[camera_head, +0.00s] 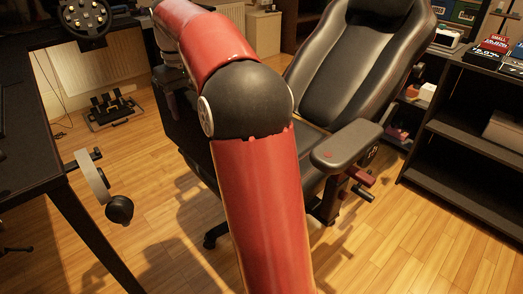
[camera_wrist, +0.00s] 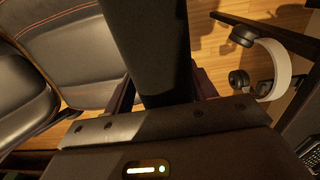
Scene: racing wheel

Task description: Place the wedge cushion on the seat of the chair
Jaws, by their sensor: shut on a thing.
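My gripper (camera_wrist: 163,97) is shut on a dark, flat-faced block, which I take as the wedge cushion (camera_wrist: 148,40). It stands out from between the two dark fingers in the wrist view, and its far end is cut off by the top edge. The chair (camera_head: 345,60) is black leather, behind and right of my red arm in the head view. Its seat (camera_head: 312,138) is mostly hidden by my arm. In the wrist view black padding with red stitching (camera_wrist: 70,45) lies left of the held block. I cannot tell whether they touch.
The chair's armrest (camera_head: 345,146) stands close right of my arm. A black desk (camera_head: 30,160) is at left, with headphones (camera_head: 95,180) hanging at its side. Pedals (camera_head: 112,108) sit on the floor behind. A dark shelf (camera_head: 470,130) stands at right. Open floor lies in front.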

